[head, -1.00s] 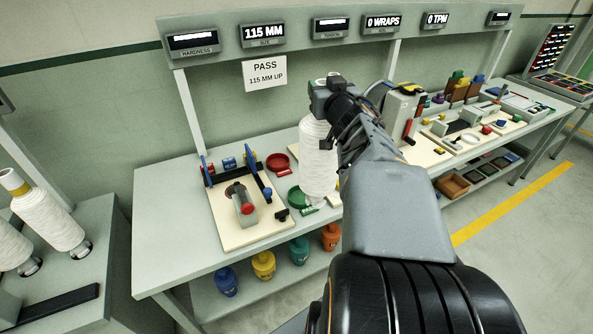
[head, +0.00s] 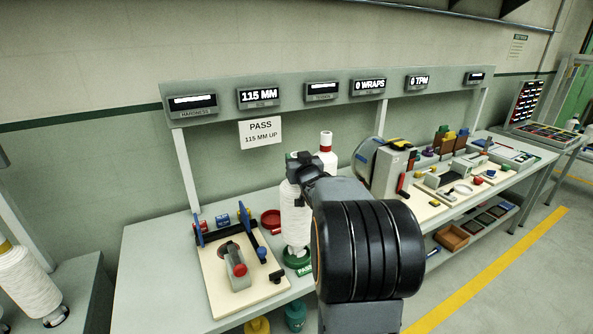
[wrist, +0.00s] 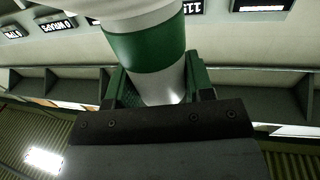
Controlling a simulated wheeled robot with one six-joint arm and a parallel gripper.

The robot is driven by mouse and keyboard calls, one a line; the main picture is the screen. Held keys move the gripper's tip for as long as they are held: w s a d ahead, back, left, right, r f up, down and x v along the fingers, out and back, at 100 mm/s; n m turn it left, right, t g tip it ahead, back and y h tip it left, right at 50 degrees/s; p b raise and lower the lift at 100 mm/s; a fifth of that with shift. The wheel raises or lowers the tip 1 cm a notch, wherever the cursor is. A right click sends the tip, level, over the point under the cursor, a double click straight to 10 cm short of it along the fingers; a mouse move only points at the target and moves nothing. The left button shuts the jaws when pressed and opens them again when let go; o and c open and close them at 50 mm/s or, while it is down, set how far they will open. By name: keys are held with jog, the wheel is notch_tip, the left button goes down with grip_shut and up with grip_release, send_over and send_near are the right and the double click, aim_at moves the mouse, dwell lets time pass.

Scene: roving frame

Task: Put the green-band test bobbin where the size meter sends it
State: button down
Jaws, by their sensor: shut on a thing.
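My gripper (head: 303,165) is shut on the top of the green-band test bobbin, a white wound package (head: 296,215) held upright. The size meter (head: 259,97) reads 115 MM. A sign (head: 261,134) below it says PASS, 115 MM UP. A red dish (head: 270,219) lies behind and left of the bobbin, partly hidden.
A red-band bobbin (head: 327,150) stands behind my gripper. A cream board with a clamp fixture (head: 238,268) lies left of the green dish. Boards with instruments and small parts (head: 455,185) fill the bench to the right. More white bobbins (head: 28,282) stand at far left.

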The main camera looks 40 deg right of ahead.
jog(key=shift+w+f, duration=0.15)
jog(key=shift+f, duration=0.75)
jog(key=shift+w+f, duration=0.15)
jog(key=shift+f, duration=0.85)
jog(key=c, duration=1)
grip_release()
jog(key=shift+f, duration=0.25)
jog(key=o, duration=0.5)
jog(key=shift+r, duration=0.1)
